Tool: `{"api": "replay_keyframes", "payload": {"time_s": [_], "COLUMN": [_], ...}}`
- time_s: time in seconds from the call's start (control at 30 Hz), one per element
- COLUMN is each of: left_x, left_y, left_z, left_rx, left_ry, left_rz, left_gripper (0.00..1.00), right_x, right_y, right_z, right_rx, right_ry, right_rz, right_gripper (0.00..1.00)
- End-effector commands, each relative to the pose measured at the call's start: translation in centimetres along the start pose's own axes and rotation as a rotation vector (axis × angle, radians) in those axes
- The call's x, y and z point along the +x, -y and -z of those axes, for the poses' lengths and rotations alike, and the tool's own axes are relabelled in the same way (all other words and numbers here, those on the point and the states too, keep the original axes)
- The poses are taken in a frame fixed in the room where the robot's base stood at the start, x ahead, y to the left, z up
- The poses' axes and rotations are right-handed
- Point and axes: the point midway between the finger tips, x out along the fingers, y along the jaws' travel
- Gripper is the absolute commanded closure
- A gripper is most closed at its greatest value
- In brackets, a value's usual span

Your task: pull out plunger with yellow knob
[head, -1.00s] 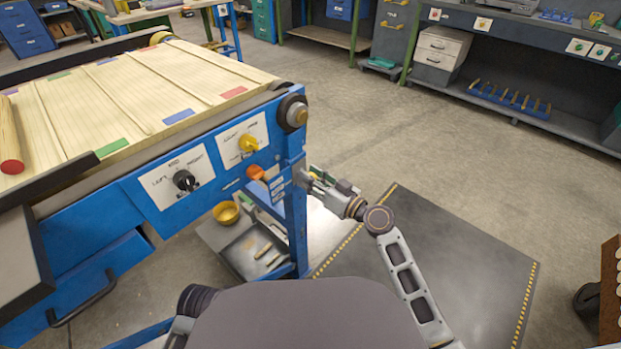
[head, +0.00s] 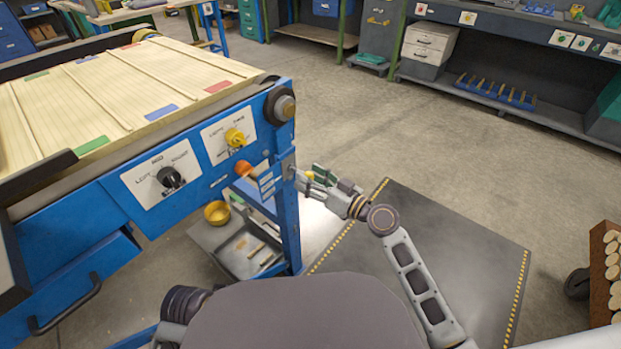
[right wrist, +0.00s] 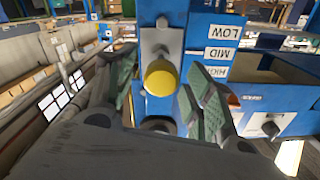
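The plunger's yellow knob (right wrist: 161,78) sticks out from a metal plate (right wrist: 160,42) on the blue post. It also shows small in the head view (head: 309,175), beside the post. My right gripper (right wrist: 165,92) is open, with green-padded fingers on either side of the knob; no clear grip on it shows. In the head view the right gripper (head: 322,177) is at the post's right side. The knob's contact with the fingers cannot be told. My left gripper is not in view.
LOW, MID and HIGH labels (right wrist: 230,53) are beside the plunger. The blue-framed table (head: 110,90) carries a black dial (head: 170,178) and another yellow knob (head: 235,138) on its front panel. A low tray (head: 215,238) is beneath.

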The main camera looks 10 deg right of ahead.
Motion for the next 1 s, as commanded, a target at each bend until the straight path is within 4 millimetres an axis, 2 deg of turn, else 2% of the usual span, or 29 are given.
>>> {"api": "replay_keyframes", "payload": {"time_s": [0.27,0.47,1.0], "left_x": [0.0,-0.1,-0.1], "left_y": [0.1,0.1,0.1], "left_z": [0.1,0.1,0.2], "left_rx": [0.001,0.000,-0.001], "left_ry": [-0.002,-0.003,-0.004], "left_rz": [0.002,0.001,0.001], "left_gripper": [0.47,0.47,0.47], "right_x": [0.0,-0.7,-5.8], "right_y": [0.0,0.0,0.0], "right_z": [0.0,-0.1,-0.1], "right_rx": [0.000,0.000,0.000], "right_ry": [-0.001,0.002,0.002], "right_rz": [0.001,0.000,-0.002], "right_gripper": [0.47,0.47,0.47]}}
